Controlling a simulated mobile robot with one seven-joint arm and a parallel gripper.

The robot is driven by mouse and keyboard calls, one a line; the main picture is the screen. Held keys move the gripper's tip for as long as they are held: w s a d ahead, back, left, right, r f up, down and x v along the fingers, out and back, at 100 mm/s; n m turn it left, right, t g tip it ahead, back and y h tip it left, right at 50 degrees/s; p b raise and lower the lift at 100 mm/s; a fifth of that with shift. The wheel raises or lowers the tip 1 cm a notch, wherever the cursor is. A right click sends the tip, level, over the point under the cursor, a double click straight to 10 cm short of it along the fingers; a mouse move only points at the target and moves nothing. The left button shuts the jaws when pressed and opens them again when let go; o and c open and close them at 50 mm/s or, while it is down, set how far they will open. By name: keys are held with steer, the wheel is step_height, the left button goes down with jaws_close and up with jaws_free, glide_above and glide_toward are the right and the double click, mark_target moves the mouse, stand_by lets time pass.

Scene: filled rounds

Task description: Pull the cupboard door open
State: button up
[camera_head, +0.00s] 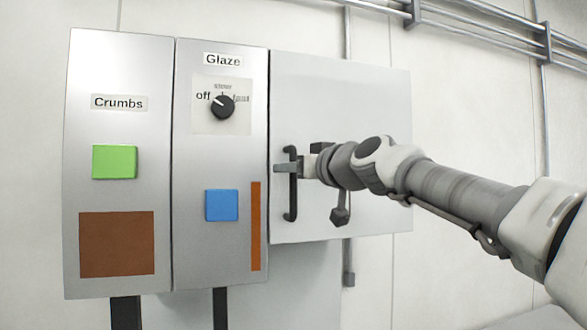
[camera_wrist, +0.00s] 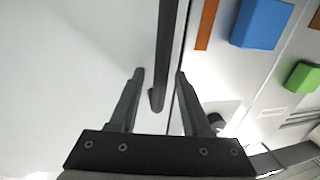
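The cupboard door (camera_head: 370,100) is a pale flat panel to the right of two grey metal units, and it looks shut. A black vertical bar handle (camera_head: 292,208) sits near its left edge. My gripper (camera_head: 286,168) is at the handle's middle, with a finger showing across it. In the wrist view, the handle (camera_wrist: 166,50) runs down between the two fingertips of my gripper (camera_wrist: 160,76). The fingers stand apart, with a clear gap on the left and the right tip close to the bar. The arm hides part of the door.
The Crumbs unit (camera_head: 122,70) has a green block and a brown panel. The Glaze unit (camera_head: 222,150) has a black dial, a blue block (camera_head: 221,205) and an orange strip, close left of the door. Pipes (camera_head: 480,35) run along the wall at upper right.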

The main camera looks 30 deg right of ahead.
jaws_close()
stand_by(1.2)
